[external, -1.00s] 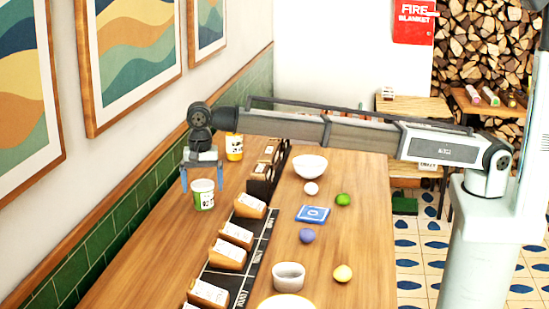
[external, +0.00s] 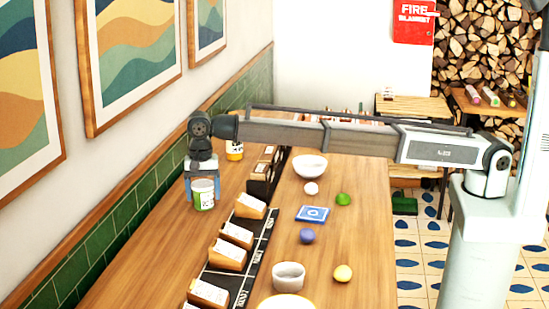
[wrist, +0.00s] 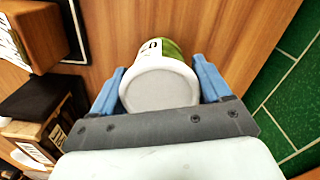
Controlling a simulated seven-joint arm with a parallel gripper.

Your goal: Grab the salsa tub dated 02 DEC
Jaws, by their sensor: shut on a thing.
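A white and green tub (external: 204,195) stands near the left side of the wooden table in the external view. Its label shows dark print too small to read fully. My gripper (external: 203,183) is above it with its blue fingers down on both sides of the tub. In the wrist view the tub's pale lid (wrist: 159,88) sits between the blue fingers of my gripper (wrist: 161,85), which is shut on it. A second tub, orange and white (external: 234,150), stands farther back along the wall side.
A row of wooden blocks with white cards (external: 236,235) runs on a dark marked strip right of the tub. A white bowl (external: 310,166), a blue square (external: 313,214) and several small balls lie farther right. The green-tiled wall (external: 120,213) is close on the left.

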